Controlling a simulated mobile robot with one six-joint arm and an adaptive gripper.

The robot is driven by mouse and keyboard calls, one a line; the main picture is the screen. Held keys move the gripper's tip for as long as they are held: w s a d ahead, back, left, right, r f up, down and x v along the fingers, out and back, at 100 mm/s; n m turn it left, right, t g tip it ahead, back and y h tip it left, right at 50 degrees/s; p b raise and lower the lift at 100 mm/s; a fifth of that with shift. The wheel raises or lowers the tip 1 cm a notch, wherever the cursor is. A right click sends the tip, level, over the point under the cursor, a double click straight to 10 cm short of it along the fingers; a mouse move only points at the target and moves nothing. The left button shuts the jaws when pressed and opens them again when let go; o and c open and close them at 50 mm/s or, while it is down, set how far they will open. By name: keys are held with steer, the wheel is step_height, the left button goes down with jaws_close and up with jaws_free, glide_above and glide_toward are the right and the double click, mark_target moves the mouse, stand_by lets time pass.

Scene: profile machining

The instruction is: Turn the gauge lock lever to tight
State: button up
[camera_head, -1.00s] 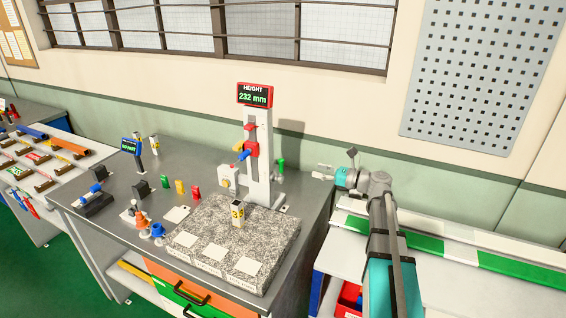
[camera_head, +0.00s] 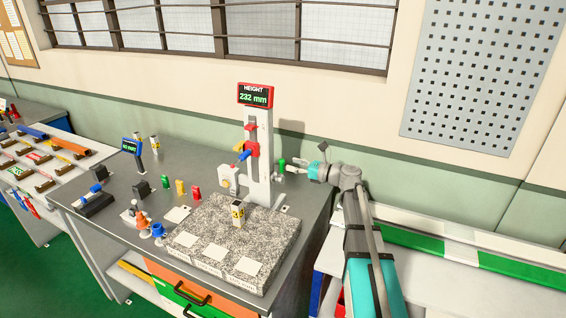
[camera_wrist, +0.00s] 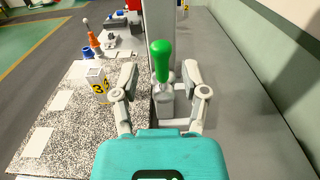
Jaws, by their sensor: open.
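A lever with a green handle (camera_head: 282,165) sits low on the gauge's right side. It looks like the lock lever. My gripper (camera_head: 294,168) is just right of it, partly hidden by its own arm. In the wrist view the green handle (camera_wrist: 161,60) points upward on a grey base, between the spread fingers of my gripper (camera_wrist: 160,78). Gaps show on both sides, and the fingers do not appear to touch it.
A speckled granite plate (camera_head: 228,270) lies in front of the gauge, with a block marked 3 (camera_head: 238,214) on it. A red carriage (camera_head: 251,149) with a blue knob is on the column. Small coloured parts stand to the left. Bare bench (camera_wrist: 225,75) lies right of the lever.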

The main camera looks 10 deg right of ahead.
mark_target(282, 159)
steer(key=shift+x, duration=2.4)
